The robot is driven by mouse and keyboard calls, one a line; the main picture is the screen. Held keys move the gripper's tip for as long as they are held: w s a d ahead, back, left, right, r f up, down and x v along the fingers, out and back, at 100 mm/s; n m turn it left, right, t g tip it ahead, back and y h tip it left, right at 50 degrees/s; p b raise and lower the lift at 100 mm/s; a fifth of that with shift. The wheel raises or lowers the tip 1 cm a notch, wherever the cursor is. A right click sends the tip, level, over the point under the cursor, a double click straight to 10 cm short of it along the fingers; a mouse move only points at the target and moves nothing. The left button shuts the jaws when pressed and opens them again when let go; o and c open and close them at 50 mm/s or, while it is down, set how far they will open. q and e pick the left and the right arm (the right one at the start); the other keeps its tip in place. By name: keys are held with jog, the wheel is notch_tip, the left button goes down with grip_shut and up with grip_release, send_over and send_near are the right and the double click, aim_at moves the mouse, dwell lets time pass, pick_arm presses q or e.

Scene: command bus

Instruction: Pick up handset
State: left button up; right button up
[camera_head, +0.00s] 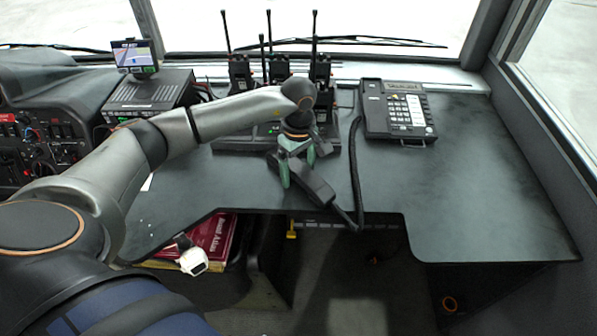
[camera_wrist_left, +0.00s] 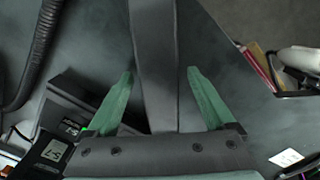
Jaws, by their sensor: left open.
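The handset (camera_head: 318,187) is a long black bar lying on the dark desktop near its front edge, left of the phone base (camera_head: 397,110). A coiled black cord (camera_head: 355,165) runs beside it. My left gripper (camera_head: 297,168), with green fingers, is over the handset's upper end. In the left wrist view the handset (camera_wrist_left: 155,45) runs lengthwise between the open fingers (camera_wrist_left: 160,74), with a gap on each side. I cannot tell how far down the fingers reach. My right gripper is not in view.
Several upright radios (camera_head: 240,72) stand in a charger (camera_head: 232,140) behind the gripper. A small screen (camera_head: 134,55) stands on a black box at the left. Red books (camera_head: 214,236) and a white object (camera_head: 193,261) lie below the desk. The desk's right side is clear.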

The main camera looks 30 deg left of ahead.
pick_arm(q)
grip_shut()
dwell(0.5)
